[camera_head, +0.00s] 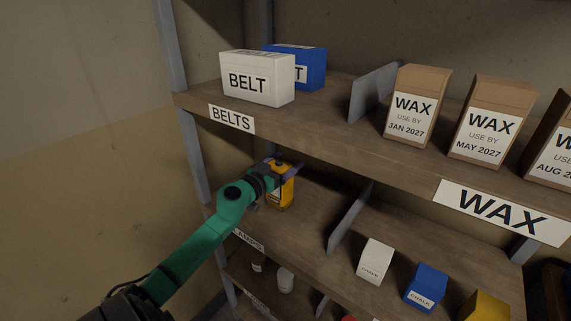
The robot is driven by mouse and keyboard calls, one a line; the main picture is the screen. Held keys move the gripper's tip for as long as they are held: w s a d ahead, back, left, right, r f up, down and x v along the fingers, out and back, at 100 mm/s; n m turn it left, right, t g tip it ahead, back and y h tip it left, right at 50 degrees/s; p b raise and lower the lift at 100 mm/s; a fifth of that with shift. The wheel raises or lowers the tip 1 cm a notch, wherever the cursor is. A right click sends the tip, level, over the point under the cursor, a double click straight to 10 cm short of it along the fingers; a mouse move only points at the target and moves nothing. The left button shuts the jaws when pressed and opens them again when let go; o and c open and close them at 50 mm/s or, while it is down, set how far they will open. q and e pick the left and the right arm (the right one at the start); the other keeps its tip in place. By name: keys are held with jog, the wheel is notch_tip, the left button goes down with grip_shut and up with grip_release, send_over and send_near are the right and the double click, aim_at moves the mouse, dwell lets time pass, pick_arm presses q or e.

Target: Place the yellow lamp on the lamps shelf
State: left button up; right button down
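The yellow lamp (281,196) is upright in the left bay of the middle shelf board (312,212). A partly hidden label reading "LAMPS" (249,241) is on this board's front edge. My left gripper (284,167) is at the top of the lamp, with its fingers around or just beside it. I cannot tell whether the fingers grip it. The lamp's base looks at or very near the board; contact is unclear. The wrist hides part of the lamp. My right gripper is out of view.
The upper board (330,123) overhangs the lamp's bay and carries a white belt box (257,79), a blue box (312,67) and wax bags (415,105). A grey divider (349,217) separates the bay from chalk boxes (375,260). A metal post (192,150) stands left.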

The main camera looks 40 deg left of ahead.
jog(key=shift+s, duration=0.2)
pick_arm(q)
jog(key=shift+r, duration=0.1)
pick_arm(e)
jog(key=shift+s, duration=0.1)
pick_arm(q)
jog(key=s, duration=1.2)
jog(key=shift+d, duration=0.15)
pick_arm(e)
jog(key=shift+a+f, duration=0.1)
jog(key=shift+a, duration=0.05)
